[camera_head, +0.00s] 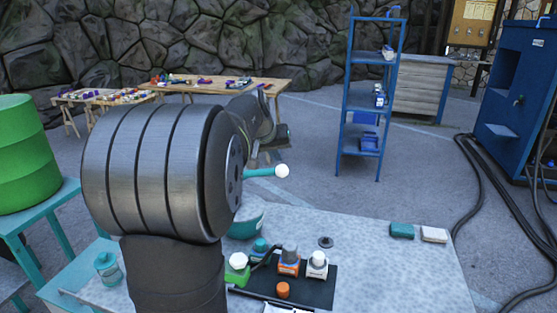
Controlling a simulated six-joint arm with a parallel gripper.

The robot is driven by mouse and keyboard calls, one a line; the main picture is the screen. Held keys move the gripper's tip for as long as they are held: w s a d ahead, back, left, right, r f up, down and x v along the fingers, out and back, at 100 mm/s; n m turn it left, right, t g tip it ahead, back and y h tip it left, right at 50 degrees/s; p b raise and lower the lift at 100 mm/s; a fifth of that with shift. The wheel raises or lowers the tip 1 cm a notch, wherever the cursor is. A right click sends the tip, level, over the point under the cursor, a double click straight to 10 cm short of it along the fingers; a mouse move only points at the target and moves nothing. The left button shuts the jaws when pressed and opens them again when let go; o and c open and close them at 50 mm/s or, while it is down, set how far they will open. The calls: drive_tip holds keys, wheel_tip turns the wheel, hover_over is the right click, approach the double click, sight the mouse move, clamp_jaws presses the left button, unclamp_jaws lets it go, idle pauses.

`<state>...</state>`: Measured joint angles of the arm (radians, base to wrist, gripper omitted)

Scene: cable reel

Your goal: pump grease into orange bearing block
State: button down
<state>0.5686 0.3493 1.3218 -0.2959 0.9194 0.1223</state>
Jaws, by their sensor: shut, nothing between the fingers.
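A bearing block with an orange base (289,268) and a grey upper part stands on the black plate (318,292) on the table. A green block (238,275) with a white top is to its left. A block with a white top (317,262) is to its right. A teal lever with a white ball knob (283,171) sticks out to the right above a teal bowl-shaped body (247,222), partly hidden by my arm. My gripper (272,142) is beyond my large arm joint, above and behind the knob, apart from the blocks. It is shut and empty; its fingertips are small and partly hidden.
An orange cap (283,290) lies in front of the orange block. A dark disc (325,242), a green sponge (401,231) and a pale block (434,235) lie on the table (400,280). A teal jar (107,268) stands left.

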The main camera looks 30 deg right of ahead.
drive_tip(key=a+r+m+h, duration=0.1)
drive_tip(key=a+r, duration=0.2)
drive_tip(key=r, duration=0.6)
drive_tip(key=shift+s+a+m, duration=0.15)
drive_tip(key=shift+m, duration=0.25)
hover_over(279, 169)
drive_tip(key=w, duration=0.1)
wheel_tip(279, 169, down, 8)
drive_tip(key=shift+f, duration=0.1)
drive_tip(key=f, duration=0.3)
drive_tip(key=shift+s, duration=0.35)
drive_tip(key=shift+f, duration=0.25)
drive_tip(key=shift+s, duration=0.1)
